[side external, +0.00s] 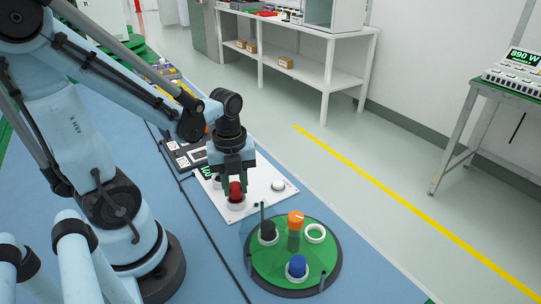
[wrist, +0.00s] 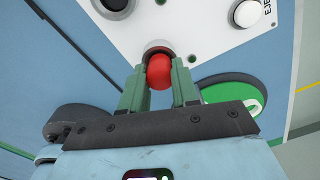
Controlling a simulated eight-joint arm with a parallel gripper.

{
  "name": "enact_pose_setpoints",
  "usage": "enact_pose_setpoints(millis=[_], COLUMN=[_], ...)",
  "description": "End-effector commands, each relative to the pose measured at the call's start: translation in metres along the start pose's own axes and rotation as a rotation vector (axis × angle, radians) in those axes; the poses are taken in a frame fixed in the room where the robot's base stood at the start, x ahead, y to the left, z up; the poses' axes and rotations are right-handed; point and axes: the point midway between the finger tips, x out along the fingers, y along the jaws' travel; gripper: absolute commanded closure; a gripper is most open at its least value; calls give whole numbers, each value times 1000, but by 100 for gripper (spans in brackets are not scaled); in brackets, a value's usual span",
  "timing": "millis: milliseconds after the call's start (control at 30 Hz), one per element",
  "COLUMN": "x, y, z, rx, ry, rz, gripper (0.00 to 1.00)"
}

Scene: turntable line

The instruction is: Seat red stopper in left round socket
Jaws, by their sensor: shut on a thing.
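The red stopper (side external: 236,190) is between the fingers of my gripper (side external: 236,187), which is shut on it. In the wrist view the stopper (wrist: 159,72) shows as a red rounded top between two green fingers (wrist: 160,85). A round socket with a pale rim (side external: 237,205) is directly below the stopper in the side view. In the wrist view that socket's rim (wrist: 157,44) shows just beyond the stopper. How deep the stopper sits is hidden. Another round socket (wrist: 116,5) with a dark inside is at the top left of the white panel (wrist: 195,25).
A white button (side external: 278,185) stands on the panel; its label in the wrist view is cut off. A green turntable (side external: 270,277) in front carries black (side external: 268,230), orange (side external: 295,218) and blue (side external: 297,265) knobbed pieces, plus an empty white ring (side external: 315,233). Clear upright plates stand by the turntable.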

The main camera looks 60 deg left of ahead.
Motion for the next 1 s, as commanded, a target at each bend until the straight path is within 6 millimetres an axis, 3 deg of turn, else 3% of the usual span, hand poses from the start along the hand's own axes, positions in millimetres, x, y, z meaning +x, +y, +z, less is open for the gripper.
enact_pose_setpoints(millis=[800,833,1000], x=[9,9,9], y=[0,0,0], z=[0,0,0], rx=[0,0,0], ry=[0,0,0], rz=[0,0,0], gripper=[98,66,41])
